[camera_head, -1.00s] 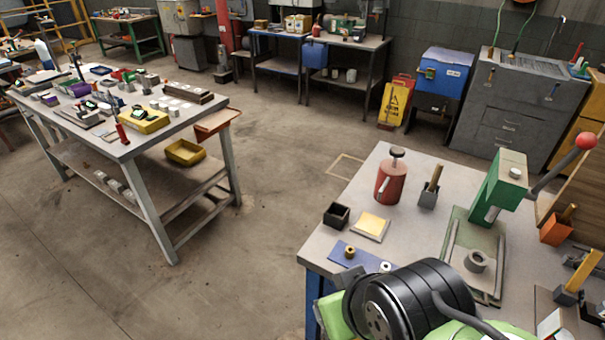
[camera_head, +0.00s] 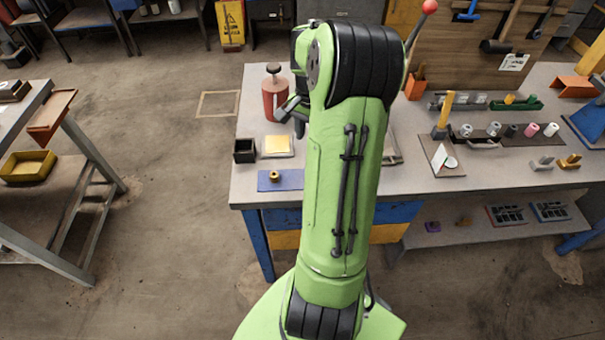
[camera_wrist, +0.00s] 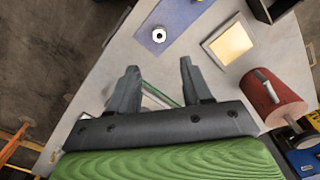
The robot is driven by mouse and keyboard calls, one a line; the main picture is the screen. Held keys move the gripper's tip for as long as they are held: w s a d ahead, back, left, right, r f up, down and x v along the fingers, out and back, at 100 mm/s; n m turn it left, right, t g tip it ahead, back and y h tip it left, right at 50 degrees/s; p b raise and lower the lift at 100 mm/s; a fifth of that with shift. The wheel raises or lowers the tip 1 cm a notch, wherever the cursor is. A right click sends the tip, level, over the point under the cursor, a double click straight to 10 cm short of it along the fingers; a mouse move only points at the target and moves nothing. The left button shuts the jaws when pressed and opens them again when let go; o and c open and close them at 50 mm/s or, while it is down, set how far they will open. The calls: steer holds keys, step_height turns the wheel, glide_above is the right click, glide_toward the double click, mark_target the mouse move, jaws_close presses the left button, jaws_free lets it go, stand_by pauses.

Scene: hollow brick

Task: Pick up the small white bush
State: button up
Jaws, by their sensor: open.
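The small white bush (camera_wrist: 158,35) stands on the blue mat (camera_wrist: 190,14) near the top of the wrist view, its dark bore showing. In the head view the blue mat (camera_head: 288,181) lies at the bench's front left corner with a brass bush (camera_head: 274,176) on it; my arm hides the white bush there. My gripper (camera_wrist: 157,68) is open, with nothing held between its fingers. The white bush is beyond the fingertips in the wrist view, apart from them. In the head view my gripper (camera_head: 290,112) is partly hidden by my arm, beside the red oil can.
The red oil can (camera_wrist: 272,98) stands right of my gripper in the wrist view. A framed yellow tile (camera_head: 277,146) and an open black box (camera_head: 244,151) sit behind the mat. Several bushes stand in a rack (camera_head: 508,141) at right.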

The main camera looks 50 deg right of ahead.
step_height(320, 180, down, 14)
steer(key=shift+w+d+f+b, duration=0.1)
steer(key=shift+f+b, duration=0.15)
steer(key=shift+b, duration=1)
jaws_close()
steer(key=shift+r, duration=0.15)
